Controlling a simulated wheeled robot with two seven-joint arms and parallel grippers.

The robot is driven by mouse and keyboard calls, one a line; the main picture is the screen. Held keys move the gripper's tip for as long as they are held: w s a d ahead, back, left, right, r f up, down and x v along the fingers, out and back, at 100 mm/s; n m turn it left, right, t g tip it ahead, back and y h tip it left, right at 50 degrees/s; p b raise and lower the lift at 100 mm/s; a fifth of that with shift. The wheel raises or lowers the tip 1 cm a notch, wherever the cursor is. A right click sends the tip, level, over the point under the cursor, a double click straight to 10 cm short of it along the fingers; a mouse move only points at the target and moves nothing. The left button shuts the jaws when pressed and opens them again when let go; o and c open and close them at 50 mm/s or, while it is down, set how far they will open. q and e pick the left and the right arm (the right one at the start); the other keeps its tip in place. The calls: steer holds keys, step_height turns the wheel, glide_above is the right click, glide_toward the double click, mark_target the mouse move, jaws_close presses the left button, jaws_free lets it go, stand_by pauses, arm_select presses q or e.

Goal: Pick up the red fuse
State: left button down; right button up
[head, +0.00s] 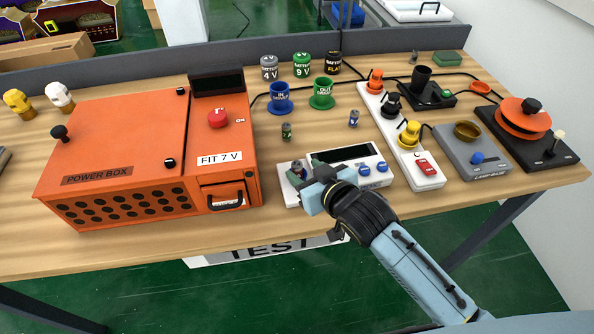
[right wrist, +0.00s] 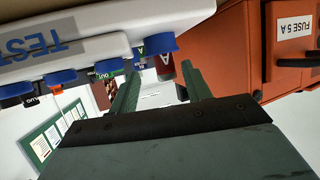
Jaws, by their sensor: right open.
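A small red piece (right wrist: 165,70), which looks like the red fuse, shows in the right wrist view between and beyond my fingertips, partly hidden by a blue knob. In the head view a small red and dark item (head: 298,169) sits at the left end of the white tester (head: 288,198), largely covered by my gripper. My right gripper (head: 306,180) is over that end of the tester. In the right wrist view its two fingers (right wrist: 160,84) are apart, on either side of the red piece, with no visible grip. My left gripper is not in view.
The orange power box (head: 130,140), labelled FIT 7 V, stands close left of my right gripper. Two small cells (head: 286,131) (head: 354,118) stand behind the tester. A white strip with plugs (head: 430,182) and a lamp base (head: 470,160) are to the right. The table's front edge is bare.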

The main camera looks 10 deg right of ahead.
mark_target(293, 165)
steer(key=x, duration=0.5)
steer(key=shift+a+b, duration=0.35)
steer(key=shift+s+r, duration=0.1)
steer(key=shift+c, duration=0.2)
jaws_close()
